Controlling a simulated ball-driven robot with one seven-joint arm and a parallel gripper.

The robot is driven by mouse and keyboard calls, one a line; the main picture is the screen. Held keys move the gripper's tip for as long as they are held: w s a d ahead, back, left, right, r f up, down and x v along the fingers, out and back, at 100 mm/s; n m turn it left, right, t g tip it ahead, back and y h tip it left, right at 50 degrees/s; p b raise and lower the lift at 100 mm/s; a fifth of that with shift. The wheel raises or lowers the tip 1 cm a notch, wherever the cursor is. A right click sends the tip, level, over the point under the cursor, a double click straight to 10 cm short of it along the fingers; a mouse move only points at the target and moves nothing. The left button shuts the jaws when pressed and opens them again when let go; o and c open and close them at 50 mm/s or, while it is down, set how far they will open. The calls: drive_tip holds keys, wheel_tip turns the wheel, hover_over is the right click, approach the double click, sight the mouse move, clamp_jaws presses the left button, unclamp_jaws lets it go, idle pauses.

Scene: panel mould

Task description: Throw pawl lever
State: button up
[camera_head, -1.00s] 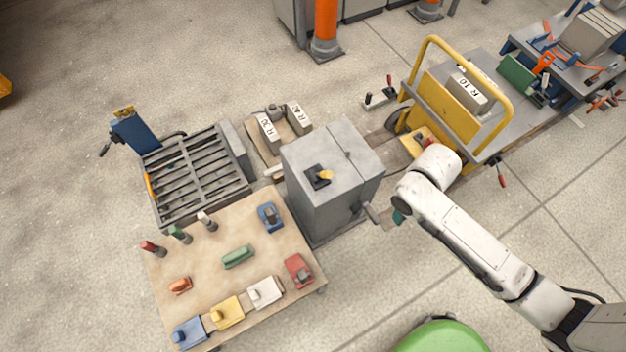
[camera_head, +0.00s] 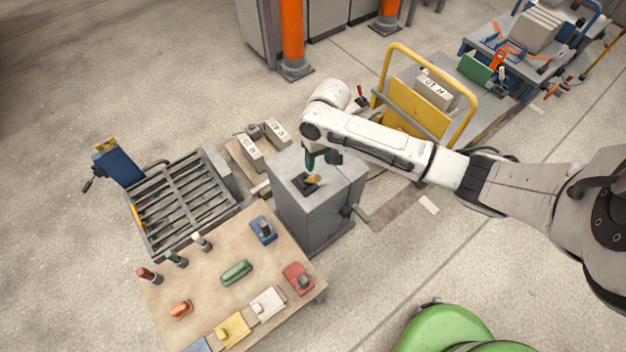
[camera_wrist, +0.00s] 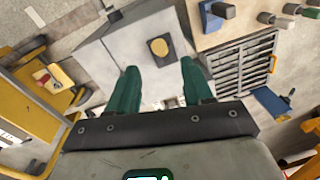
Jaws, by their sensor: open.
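The pawl lever appears to be the small yellow-knobbed lever (camera_head: 313,180) on a dark plate on top of the grey cabinet (camera_head: 306,221). In the wrist view the yellow knob (camera_wrist: 159,47) shows ahead of the fingers, over the cabinet top (camera_wrist: 112,50). My gripper (camera_head: 321,160) is over the cabinet top, close to the lever, in the head view. Its two green fingers (camera_wrist: 160,82) are apart with nothing between them. The knob lies beyond the fingertips, and I see no contact.
A wooden table (camera_head: 205,288) with coloured blocks and handles stands at front left. A slatted roller stand (camera_head: 180,205) is left of the cabinet. A yellow-railed cart (camera_head: 470,112) stands behind my arm. A crank handle (camera_head: 352,211) sticks out of the cabinet's right side.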

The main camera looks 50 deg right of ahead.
sight(317, 175)
drive_tip(key=f, duration=0.6)
drive_tip(key=a+f+b, duration=0.1)
drive_tip(key=f, duration=0.2)
drive_tip(key=shift+w+f, duration=0.15)
drive_tip(key=shift+f, duration=0.2)
drive_tip(key=shift+c, duration=0.3)
drive_tip(key=shift+d, duration=0.1)
clamp_jaws()
